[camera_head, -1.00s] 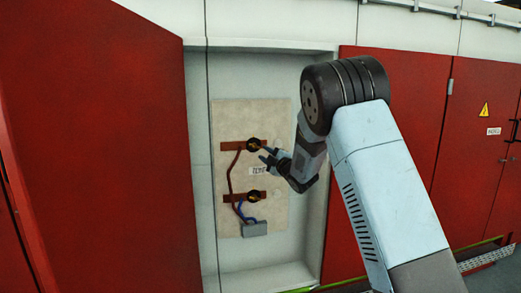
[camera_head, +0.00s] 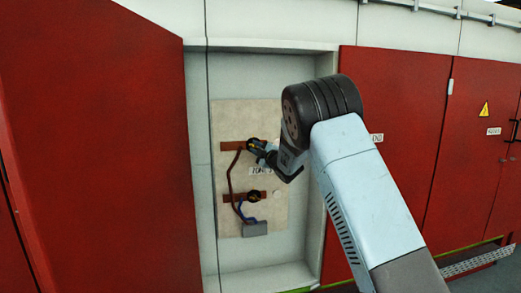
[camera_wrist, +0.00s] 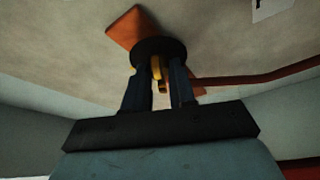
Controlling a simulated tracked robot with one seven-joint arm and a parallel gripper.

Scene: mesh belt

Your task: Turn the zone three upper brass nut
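The upper brass nut (camera_wrist: 156,68) sits on a round black base on the upper copper bar (camera_head: 232,146), on a pale panel inside the open cabinet. In the wrist view, my gripper (camera_wrist: 162,75) has its two dark fingers on either side of the nut, with a gap visible between them. Whether the fingers touch the nut cannot be told. In the head view, my gripper (camera_head: 260,148) is at the upper nut and partly covers it. The lower brass nut (camera_head: 254,196) sits on the lower copper bar, apart from the gripper.
A label (camera_head: 262,171), partly covered by my arm, lies between the bars. Brown and blue cables run down to a grey box (camera_head: 255,229). The cabinet side walls and red doors (camera_head: 400,160) stand on both sides.

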